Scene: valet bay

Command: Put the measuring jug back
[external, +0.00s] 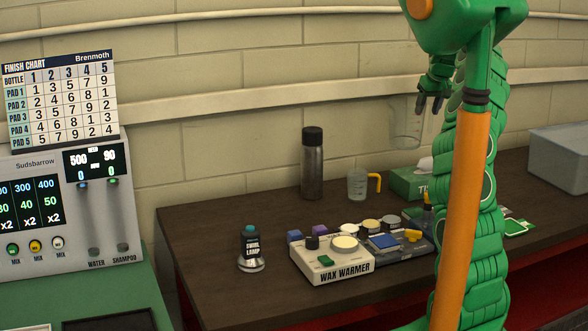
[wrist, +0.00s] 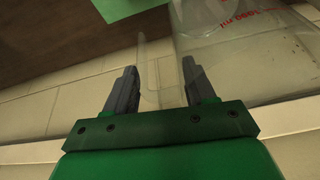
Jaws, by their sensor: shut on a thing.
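A clear measuring jug (external: 405,130) with red markings is in the air above the dark bench, in front of the block wall. In the wrist view its see-through body (wrist: 240,50) fills the upper right, with part of a red "ml" mark. My gripper (external: 430,104) is shut on the jug; in the wrist view its grey fingers (wrist: 160,72) stand either side of a clear strip that looks like the handle. The jug's base is clear of the bench. A smaller clear cup with an orange handle (external: 358,185) stands on the bench below, to the left.
The bench (external: 210,225) also holds a dark bottle (external: 312,165), a green tissue box (external: 408,183), a wax warmer (external: 335,262), a swirl lamp (external: 250,250) and a grey box (external: 562,155) at right. A dispenser (external: 70,215) with a finish chart stands at left. The bench's back left is bare.

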